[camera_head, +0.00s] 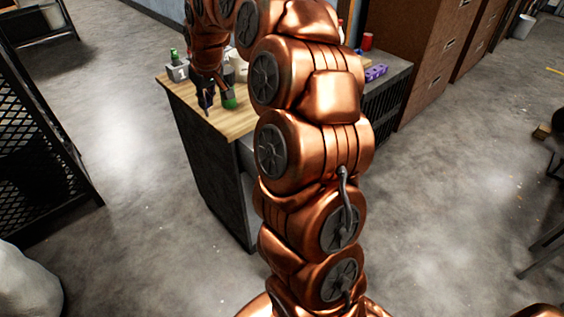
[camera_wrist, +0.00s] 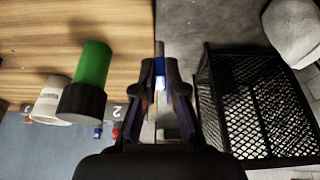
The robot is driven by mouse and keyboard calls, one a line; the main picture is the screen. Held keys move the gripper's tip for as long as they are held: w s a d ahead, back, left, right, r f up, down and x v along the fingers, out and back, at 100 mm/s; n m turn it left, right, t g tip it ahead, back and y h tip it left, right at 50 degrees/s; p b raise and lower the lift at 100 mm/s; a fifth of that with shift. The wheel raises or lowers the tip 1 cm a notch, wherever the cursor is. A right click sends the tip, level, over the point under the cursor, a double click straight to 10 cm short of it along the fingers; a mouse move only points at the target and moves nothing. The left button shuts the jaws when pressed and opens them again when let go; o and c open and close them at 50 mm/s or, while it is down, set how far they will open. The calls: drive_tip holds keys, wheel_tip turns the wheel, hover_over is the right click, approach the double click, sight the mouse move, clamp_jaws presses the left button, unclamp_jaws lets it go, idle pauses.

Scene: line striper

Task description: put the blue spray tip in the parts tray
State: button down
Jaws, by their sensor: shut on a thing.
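My gripper (camera_wrist: 160,75) is shut on the small blue spray tip (camera_wrist: 159,66), seen between its fingertips in the wrist view. A thin greyish piece sticks out past the tip. In the head view my gripper (camera_head: 206,103) is low over the front part of the wooden bench top (camera_head: 235,122), and the spray tip is too small to make out there. A grey box-like holder (camera_head: 177,72) stands at the bench's left back corner, with a green item at it. I cannot tell whether it is the parts tray.
A green can with a black end (camera_wrist: 83,100) is close beside my gripper, left of it in the wrist view. Beyond are a white cup (camera_wrist: 48,103) and a blue-grey mat (camera_wrist: 40,150) with small red and blue pieces. Black mesh (camera_wrist: 255,100) is at right.

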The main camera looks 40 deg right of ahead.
drive_tip(key=s+d+b, duration=0.1)
drive_tip(key=d, duration=0.3)
drive_tip(key=s+d+f+b, duration=0.1)
drive_tip(key=d+b, duration=0.1)
drive_tip(key=d, duration=0.2)
drive_tip(key=s+d+f+b, duration=0.1)
drive_tip(key=s+d+b, duration=0.1)
drive_tip(key=d, duration=0.2)
drive_tip(key=shift+d, duration=0.3)
drive_tip(key=s+d+b, duration=0.3)
drive_tip(key=s+d, duration=0.3)
drive_tip(key=d, duration=0.2)
wheel_tip(320, 180, down, 18)
drive_tip(key=shift+w+d+f+b, duration=0.1)
drive_tip(key=shift+w+b, duration=0.05)
drive_tip(key=shift+b, duration=0.25)
drive_tip(key=shift+f, duration=0.15)
drive_tip(key=c, duration=1.2)
unclamp_jaws()
drive_tip(key=shift+c, duration=0.2)
